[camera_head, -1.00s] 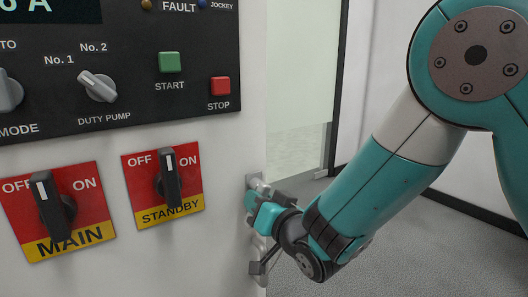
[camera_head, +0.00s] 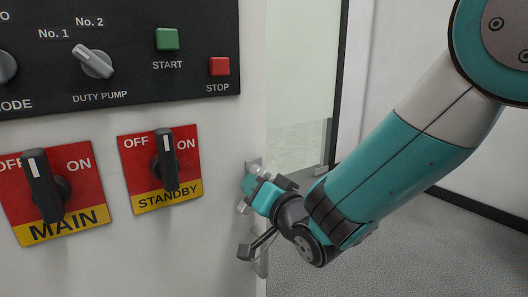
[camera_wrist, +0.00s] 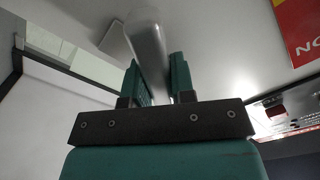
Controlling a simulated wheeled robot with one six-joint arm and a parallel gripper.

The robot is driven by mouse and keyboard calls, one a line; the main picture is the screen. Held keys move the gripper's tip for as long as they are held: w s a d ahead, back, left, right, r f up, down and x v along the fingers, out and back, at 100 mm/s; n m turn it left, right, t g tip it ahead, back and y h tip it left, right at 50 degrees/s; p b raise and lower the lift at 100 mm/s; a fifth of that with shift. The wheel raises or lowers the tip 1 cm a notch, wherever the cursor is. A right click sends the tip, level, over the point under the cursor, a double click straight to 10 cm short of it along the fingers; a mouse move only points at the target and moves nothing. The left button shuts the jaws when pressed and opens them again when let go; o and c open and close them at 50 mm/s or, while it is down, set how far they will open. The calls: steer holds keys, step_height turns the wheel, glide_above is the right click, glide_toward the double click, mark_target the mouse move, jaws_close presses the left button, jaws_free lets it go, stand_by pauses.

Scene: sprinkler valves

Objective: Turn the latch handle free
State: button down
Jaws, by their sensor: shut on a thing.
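The latch handle (camera_wrist: 147,42) is a smooth grey metal bar. In the wrist view it runs up between the two teal fingers of my gripper (camera_wrist: 156,84), which is shut on it. The handle's upper end meets a light plate on the white cabinet face. In the head view my gripper (camera_head: 258,188) is at the cabinet's right edge, beside the STANDBY switch. It hides most of the handle there; a bit of grey metal plate (camera_head: 253,163) shows just above the fingers.
The white cabinet (camera_head: 215,235) carries the MAIN switch (camera_head: 45,190), the STANDBY switch (camera_head: 167,165) and a dark control panel (camera_head: 120,100). A glazed panel (camera_head: 303,80) stands behind the gripper. Grey floor (camera_head: 400,250) is open to the right.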

steer(key=shift+r+b, duration=0.15)
steer(key=shift+b, duration=0.15)
steer(key=shift+m+b, duration=0.35)
steer(key=shift+m, duration=0.05)
steer(key=shift+a+r+m+b, duration=0.15)
steer(key=shift+r+m+b, duration=0.1)
steer(key=shift+m+b, duration=0.5)
steer(key=shift+m, duration=0.25)
steer(key=shift+s+m+b, duration=0.1)
steer(key=shift+m+b, duration=0.2)
steer(key=shift+a+r+m+b, duration=0.15)
steer(key=shift+r+m+b, duration=0.2)
steer(key=shift+m, duration=0.45)
steer(key=shift+f, duration=0.1)
